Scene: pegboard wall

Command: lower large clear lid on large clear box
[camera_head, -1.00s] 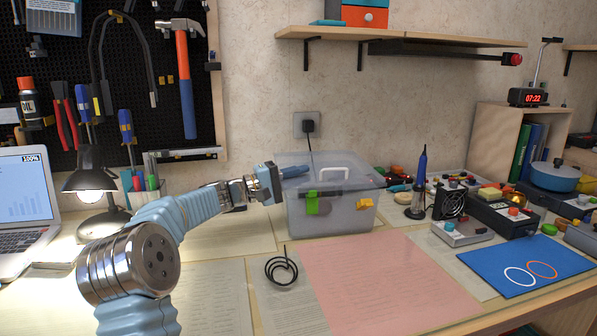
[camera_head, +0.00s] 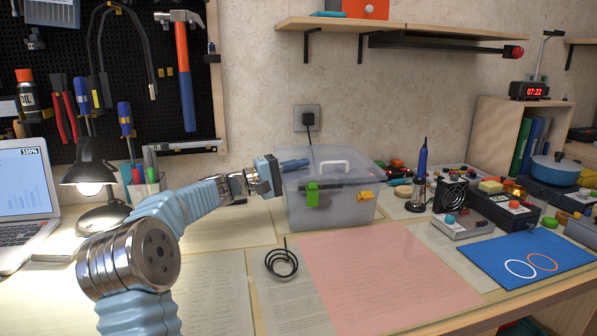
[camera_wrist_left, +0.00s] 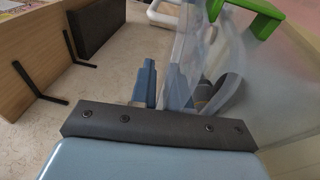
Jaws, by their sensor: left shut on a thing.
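In the left wrist view the translucent lid (camera_wrist_left: 184,55) runs between the blue fingers (camera_wrist_left: 172,92). My right gripper is not in view.
A coiled black cable (camera_head: 281,262) and a pink sheet (camera_head: 388,262) lie in front of the box. A soldering iron (camera_head: 421,178) stands at its right, among several electronic devices. A lamp (camera_head: 91,180) stands at the left. A shelf (camera_head: 400,27) hangs above.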

